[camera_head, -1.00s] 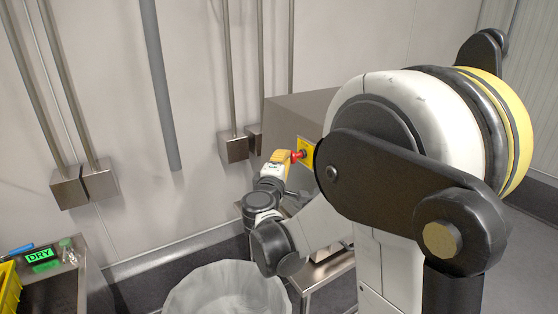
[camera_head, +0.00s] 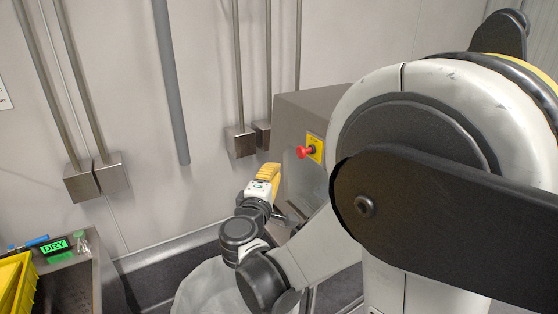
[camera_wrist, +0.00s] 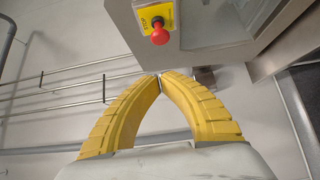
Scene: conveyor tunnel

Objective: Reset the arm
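My gripper (camera_head: 270,168) is at the end of my folded arm, in the middle of the head view. It points up and stands left of a red push button (camera_head: 304,152), with a clear gap between them. In the wrist view, the two yellow fingers of my gripper (camera_wrist: 160,77) curve together and meet at the tips, with nothing between them. The red button (camera_wrist: 160,34) shows beyond and above the fingertips, on a yellow plate.
The button sits on a grey metal housing (camera_head: 325,103) behind my arm. A bin with a pale liner (camera_head: 205,288) stands below. At left are a yellow crate (camera_head: 12,285) and a DRY sign (camera_head: 55,246) on a metal counter. Pipes with metal boxes (camera_head: 112,172) run down the wall.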

